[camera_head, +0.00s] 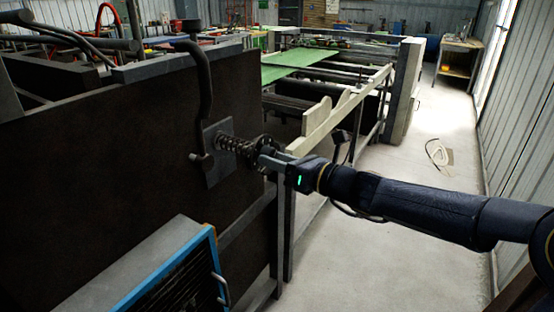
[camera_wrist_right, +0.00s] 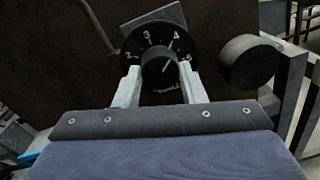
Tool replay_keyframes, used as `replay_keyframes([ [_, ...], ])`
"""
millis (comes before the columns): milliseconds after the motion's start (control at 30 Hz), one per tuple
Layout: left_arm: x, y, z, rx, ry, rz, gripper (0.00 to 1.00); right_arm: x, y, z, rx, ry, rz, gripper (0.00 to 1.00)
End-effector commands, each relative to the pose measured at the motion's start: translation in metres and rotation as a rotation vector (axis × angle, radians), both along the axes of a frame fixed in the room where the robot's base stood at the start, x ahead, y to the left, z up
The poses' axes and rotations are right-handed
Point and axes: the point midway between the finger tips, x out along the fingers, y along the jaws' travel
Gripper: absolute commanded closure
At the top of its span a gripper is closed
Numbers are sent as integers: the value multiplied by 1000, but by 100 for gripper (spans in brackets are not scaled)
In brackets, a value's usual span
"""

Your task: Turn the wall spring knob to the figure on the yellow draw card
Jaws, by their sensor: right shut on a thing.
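The spring knob sits at the end of a coiled spring (camera_head: 237,147) on a grey plate (camera_head: 215,172) fixed to a dark brown panel. In the right wrist view, the black knob (camera_wrist_right: 160,78) sits in front of a round black dial (camera_wrist_right: 160,36) with white figures 2 to 5. Its white pointer line leans up and right, close to the 4. My right gripper (camera_head: 270,157) is shut on the knob, one pale finger on each side; its fingers also show in the wrist view (camera_wrist_right: 160,85). I cannot make out the yellow draw card. My left gripper is out of view.
A bent dark pipe (camera_head: 205,85) runs down beside the plate. A blue-framed box (camera_head: 170,280) with a handle stands below. A dark round cylinder (camera_wrist_right: 250,62) is right of the dial.

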Motion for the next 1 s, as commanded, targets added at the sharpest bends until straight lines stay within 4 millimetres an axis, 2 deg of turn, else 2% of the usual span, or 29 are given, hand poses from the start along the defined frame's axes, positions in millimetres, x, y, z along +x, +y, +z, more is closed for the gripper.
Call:
replay_keyframes([
  [100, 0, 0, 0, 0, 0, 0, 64, 0, 0, -2, -2, 3, 0, 86],
  [133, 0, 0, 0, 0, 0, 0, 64, 0, 0, -2, -3, 3, 0, 62],
  [300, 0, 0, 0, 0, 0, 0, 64, 0, 0, -2, -2, 2, 0, 41],
  [633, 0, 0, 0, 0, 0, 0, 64, -2, -4, 0, -2, -1, -2, 41],
  [1000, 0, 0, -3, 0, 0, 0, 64, -38, -49, -1, -3, 0, -4, 41],
])
